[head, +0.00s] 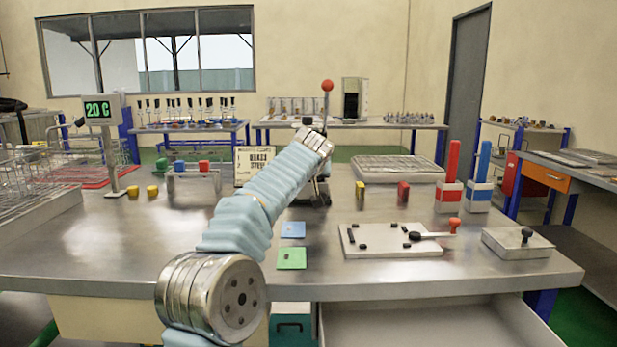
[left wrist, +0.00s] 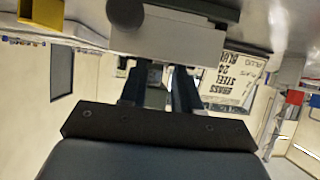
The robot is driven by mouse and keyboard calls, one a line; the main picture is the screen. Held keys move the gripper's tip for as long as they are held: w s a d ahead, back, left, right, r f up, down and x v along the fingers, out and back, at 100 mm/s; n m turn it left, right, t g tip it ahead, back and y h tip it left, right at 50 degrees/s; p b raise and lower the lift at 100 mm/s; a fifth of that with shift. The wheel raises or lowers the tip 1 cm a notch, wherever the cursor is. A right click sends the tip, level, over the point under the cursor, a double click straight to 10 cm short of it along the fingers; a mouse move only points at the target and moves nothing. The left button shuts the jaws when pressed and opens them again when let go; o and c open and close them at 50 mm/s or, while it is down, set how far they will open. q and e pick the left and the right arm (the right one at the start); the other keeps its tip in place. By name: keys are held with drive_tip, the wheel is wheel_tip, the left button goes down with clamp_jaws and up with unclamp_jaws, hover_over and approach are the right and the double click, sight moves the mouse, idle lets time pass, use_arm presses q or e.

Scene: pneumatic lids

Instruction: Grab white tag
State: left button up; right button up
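I cannot make out a white tag for certain in either view. My left arm reaches up the middle of the head view, and its gripper (head: 318,190) is mostly hidden behind its own wrist, by the lever stand with the red ball (head: 327,86). In the left wrist view the two dark fingers (left wrist: 160,88) stand apart with a gap between them. A pale patch shows in the gap; I cannot tell whether it is a tag or background. A grey block (left wrist: 180,38) lies just beyond the fingertips. My right gripper is in neither view.
A lettered sign (head: 254,165) stands left of my left wrist and also shows in the left wrist view (left wrist: 228,80). Blue (head: 293,230) and green (head: 291,258) plates lie nearer. The table's left front is clear.

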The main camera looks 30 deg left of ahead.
use_arm(q)
drive_tip(key=shift+x, duration=1.15)
clamp_jaws()
drive_tip(key=shift+r, duration=0.15)
